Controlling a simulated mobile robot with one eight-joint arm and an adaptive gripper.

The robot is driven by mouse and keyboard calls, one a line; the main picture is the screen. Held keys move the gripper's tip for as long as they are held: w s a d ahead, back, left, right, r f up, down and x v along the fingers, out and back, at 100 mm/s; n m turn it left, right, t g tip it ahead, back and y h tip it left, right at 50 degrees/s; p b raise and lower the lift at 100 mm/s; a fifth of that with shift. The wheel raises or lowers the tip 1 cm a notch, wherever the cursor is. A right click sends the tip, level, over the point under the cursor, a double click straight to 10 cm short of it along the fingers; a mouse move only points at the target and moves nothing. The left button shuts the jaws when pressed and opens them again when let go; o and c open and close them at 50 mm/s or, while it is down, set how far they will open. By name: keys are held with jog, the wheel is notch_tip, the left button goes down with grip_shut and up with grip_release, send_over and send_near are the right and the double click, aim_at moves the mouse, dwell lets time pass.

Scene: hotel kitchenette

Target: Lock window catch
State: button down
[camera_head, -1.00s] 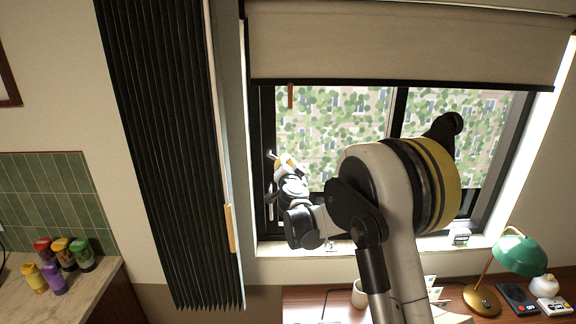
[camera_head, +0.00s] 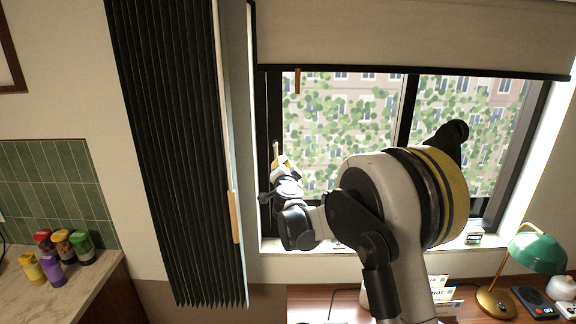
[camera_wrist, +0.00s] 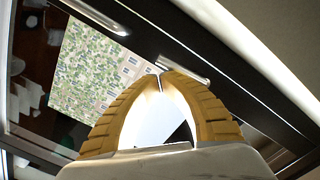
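The window (camera_head: 340,130) has a dark frame with two panes. My gripper (camera_head: 279,158) is at the left upright of this frame, below the blind. In the wrist view its two yellow ribbed fingers (camera_wrist: 160,80) meet at the tips, with nothing visible between them. A silver bar-like handle (camera_wrist: 186,69), which looks like the window catch, lies on the dark frame just beyond the fingertips. I cannot tell whether they touch it. In the head view a small dark lever-like part (camera_head: 265,197) shows beside my wrist at the frame; my arm hides much of this area.
A dark pleated curtain (camera_head: 175,150) hangs close to the left of the window. A pale roller blind (camera_head: 410,35) covers the top. A green lamp (camera_head: 538,252) stands on the desk at right. Several spice jars (camera_head: 62,243) stand on the left counter.

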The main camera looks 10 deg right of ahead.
jog(key=shift+a+f, duration=0.15)
jog(key=shift+a, duration=0.1)
dwell(0.5)
jog(key=shift+d, duration=0.15)
jog(key=d, duration=0.2)
jog(key=s+d+b, duration=0.1)
jog(key=d, duration=0.1)
jog(key=shift+s+f, duration=0.1)
jog(key=shift+s, duration=0.1)
jog(key=s+a, duration=0.2)
jog(key=s, duration=0.8)
jog(key=shift+p, duration=0.4)
